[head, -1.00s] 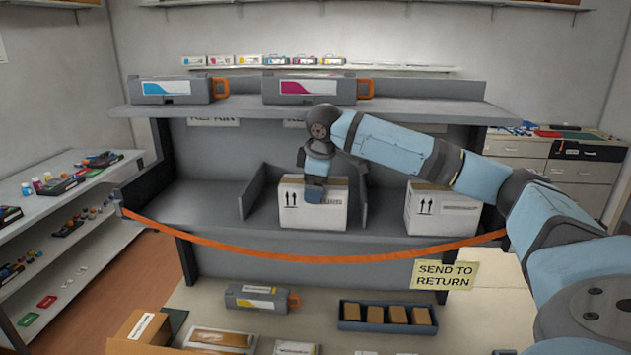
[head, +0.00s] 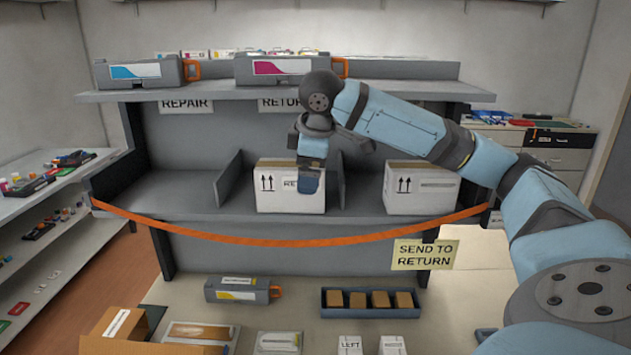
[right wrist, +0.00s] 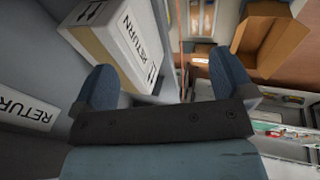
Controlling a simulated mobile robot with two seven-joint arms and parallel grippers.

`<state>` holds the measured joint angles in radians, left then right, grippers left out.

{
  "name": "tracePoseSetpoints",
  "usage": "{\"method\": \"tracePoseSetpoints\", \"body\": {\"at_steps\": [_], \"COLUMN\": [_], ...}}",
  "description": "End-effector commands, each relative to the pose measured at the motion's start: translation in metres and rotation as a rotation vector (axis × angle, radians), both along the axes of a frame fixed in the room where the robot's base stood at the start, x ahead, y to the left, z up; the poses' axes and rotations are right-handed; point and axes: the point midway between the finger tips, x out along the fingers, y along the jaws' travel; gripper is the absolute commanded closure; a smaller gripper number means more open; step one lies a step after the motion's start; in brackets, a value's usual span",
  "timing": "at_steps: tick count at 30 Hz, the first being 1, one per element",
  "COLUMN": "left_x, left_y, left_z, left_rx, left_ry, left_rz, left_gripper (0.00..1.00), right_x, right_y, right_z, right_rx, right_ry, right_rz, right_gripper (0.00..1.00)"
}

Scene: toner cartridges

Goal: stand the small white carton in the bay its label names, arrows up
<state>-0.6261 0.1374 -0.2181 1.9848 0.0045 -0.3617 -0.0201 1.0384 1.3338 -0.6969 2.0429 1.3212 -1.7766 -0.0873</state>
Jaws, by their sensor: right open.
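The white carton (head: 275,195) stands upright in the middle bay, under the shelf sign "RETURN" (head: 280,104). Its two arrows point up, and its printed label, partly hidden by my gripper in the head view, reads "RETURN" in the right wrist view (right wrist: 135,45). My right gripper (head: 309,185) is in front of the carton's right part. In the wrist view its fingers (right wrist: 162,68) are spread apart with nothing held between them; the carton is beyond the left finger. Whether a finger touches it I cannot tell. My left gripper is out of view.
A similar white carton (head: 420,188) stands farther right on the shelf. Upright dividers (head: 229,178) flank the middle bay, and the left bay is empty. An orange strap (head: 290,243) sags across the front, with a "SEND TO RETURN" sign (head: 425,254). Toner cartridges (head: 290,68) stand above.

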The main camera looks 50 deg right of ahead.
Motion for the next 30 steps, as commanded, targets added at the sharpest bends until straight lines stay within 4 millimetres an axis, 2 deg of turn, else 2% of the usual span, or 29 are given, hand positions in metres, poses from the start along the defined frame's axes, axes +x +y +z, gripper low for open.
{"method": "tracePoseSetpoints", "body": {"at_steps": [3,9,30], "left_x": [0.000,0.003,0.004], "left_y": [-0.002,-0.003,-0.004], "left_z": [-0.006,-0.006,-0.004], "left_rx": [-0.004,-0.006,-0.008], "left_ry": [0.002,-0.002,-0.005], "left_rz": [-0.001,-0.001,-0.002], "left_gripper": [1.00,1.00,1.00], "right_x": [-0.017,-0.028,-0.028], "right_y": [0.007,0.013,0.013], "right_z": [-0.002,0.000,0.000], "right_rx": [-0.001,0.000,0.000], "right_ry": [0.002,0.002,0.001], "right_rz": [0.000,0.001,0.000], "right_gripper": [0.00,0.00,0.00]}}
